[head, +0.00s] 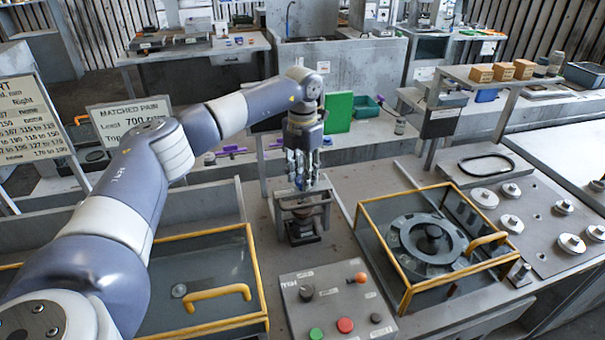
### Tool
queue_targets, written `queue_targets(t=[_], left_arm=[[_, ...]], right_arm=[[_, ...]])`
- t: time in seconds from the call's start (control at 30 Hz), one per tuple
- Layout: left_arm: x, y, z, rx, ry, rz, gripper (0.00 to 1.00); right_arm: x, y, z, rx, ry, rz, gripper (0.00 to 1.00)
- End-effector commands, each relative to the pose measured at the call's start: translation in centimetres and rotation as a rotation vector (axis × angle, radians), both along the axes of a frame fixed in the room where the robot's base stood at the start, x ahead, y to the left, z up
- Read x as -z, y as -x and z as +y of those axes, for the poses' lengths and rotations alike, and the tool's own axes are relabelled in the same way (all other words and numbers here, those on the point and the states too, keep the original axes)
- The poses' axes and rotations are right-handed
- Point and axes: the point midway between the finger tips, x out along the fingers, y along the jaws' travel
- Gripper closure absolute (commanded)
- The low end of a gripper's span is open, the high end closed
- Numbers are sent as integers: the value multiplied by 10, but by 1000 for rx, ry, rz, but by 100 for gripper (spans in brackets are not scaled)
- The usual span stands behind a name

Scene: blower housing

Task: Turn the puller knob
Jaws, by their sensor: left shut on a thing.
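The puller (303,222) is a small grey metal frame standing upright on the bench in the middle of the head view. My left gripper (301,184) comes down from above onto the top of the puller, with its fingers pointing down. The fingers are shut around the puller knob, which they mostly hide. A dark round part sits inside the puller frame below the fingers. My right gripper is out of view.
A control panel (338,303) with buttons and an orange-tipped lever stands in front of the puller. A yellow-railed guard (405,298) surrounds a round housing (428,245) to the right. Another yellow-railed guard (215,326) is to the left. A green board (338,113) stands behind.

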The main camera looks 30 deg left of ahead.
Motion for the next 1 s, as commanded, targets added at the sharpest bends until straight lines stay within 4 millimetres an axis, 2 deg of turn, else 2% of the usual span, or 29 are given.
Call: queue_targets(t=[0.27,1.0], left_arm=[[-1,-1,1,187,-2,-1,92],[-2,-1,0,887,-1,-4,92]], right_arm=[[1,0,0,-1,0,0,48],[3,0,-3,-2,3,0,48]])
